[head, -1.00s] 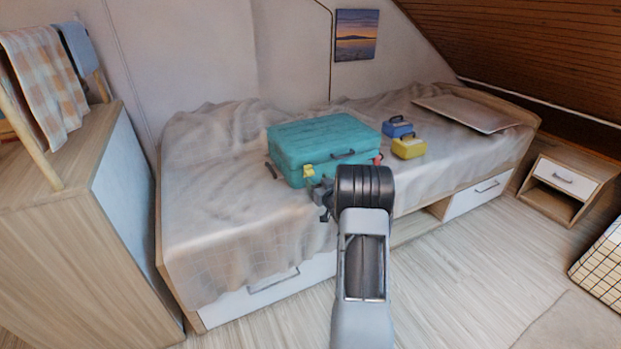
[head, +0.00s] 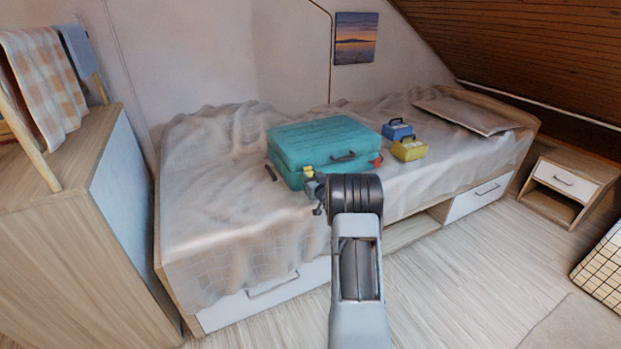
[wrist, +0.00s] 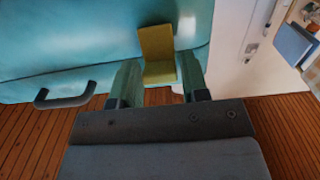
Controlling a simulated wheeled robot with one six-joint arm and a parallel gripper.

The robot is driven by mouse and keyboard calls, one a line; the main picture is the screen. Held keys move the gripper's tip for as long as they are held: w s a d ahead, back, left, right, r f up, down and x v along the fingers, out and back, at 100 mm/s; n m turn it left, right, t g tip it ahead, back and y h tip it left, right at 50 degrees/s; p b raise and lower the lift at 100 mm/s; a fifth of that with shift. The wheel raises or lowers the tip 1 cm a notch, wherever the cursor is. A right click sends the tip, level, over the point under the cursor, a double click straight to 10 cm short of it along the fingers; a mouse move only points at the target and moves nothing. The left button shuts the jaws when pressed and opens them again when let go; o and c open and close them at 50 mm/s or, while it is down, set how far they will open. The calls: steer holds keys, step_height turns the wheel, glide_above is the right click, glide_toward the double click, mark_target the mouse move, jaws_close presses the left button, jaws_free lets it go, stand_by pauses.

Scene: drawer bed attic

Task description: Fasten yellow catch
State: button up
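A closed teal suitcase (head: 322,141) lies on the bed, its handle (head: 343,156) on the front side. The yellow catch (head: 308,170) is at the suitcase's front left, partly hidden by my gripper (head: 314,187). In the wrist view the yellow catch (wrist: 157,45) looks like a bent plate on the teal shell, its flap sticking out from the suitcase. My gripper (wrist: 160,80) is open, with one finger on each side of the flap. Gaps show between flap and fingers. A red catch (head: 378,160) is at the suitcase's front right.
A blue box (head: 397,130) and a yellow box (head: 409,149) stand right of the suitcase. A dark strip-like object (head: 271,172) lies at its left. The rumpled bed cover (head: 215,215) is clear farther left.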

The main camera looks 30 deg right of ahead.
steer(key=c, duration=0.6)
steer(key=shift+o, duration=0.2)
steer(key=shift+w+r+g+p, duration=0.15)
steer(key=shift+r+g+p, duration=0.25)
steer(key=shift+p, duration=0.6)
steer(key=shift+r+g+p, duration=0.3)
steer(key=shift+p, duration=0.55)
steer(key=shift+w+g+p, duration=0.2)
steer(key=shift+g+p, duration=0.1)
steer(key=shift+p, duration=0.35)
steer(key=shift+w+f+g+y+p, duration=0.15)
steer(key=shift+g+y+p, duration=0.25)
steer(key=shift+p, duration=0.5)
steer(key=shift+f, duration=0.1)
